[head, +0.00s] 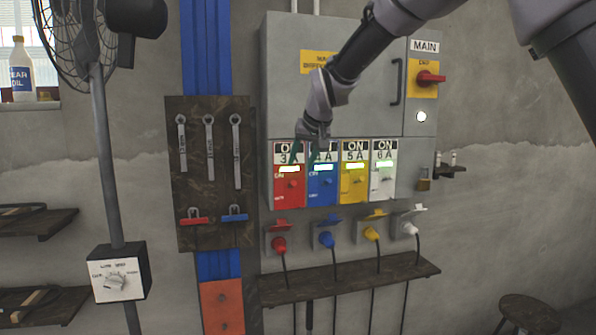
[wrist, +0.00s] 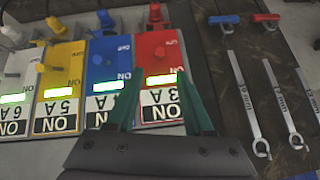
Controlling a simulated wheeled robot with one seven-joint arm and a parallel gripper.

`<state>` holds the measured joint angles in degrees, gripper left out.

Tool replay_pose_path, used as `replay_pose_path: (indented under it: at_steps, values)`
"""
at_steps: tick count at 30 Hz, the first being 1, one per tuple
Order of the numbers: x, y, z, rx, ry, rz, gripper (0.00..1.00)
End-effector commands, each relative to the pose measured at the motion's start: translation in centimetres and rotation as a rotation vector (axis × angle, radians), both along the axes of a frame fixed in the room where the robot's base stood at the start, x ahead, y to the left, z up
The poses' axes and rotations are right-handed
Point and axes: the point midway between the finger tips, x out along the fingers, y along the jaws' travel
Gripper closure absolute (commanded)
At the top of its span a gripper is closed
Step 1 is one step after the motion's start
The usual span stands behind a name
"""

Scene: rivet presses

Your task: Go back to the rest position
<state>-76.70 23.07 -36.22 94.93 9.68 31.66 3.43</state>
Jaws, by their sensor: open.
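My gripper (head: 304,158) is open and empty in front of the upper part of the red and blue breaker panels on the grey cabinet. In the wrist view my gripper (wrist: 160,76) shows two teal fingers spread apart, with the red panel (wrist: 173,51) between and beyond them. The blue panel (head: 322,188), yellow panel (head: 354,190) and white panel (head: 383,186) sit to the right of the red one. Each panel has a lit green strip and a knob. The ON labels of the red and blue panels are partly hidden by my gripper in the head view.
Coloured plugs hang below, above a dark shelf (head: 350,279). A wooden board (head: 210,205) with wrenches hangs left. A fan (head: 75,45) stands farther left, a stool (head: 529,312) at lower right.

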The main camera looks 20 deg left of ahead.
Motion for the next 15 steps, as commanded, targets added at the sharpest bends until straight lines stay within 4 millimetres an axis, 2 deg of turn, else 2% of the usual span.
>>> replay_pose_path:
  at_steps: [4,15]
  values:
    - [-0.53,-0.47,0.88,0.000,-0.001,0.000,0.48]
    - [-0.44,-0.96,1.08,0.002,0.003,-0.006,0.48]
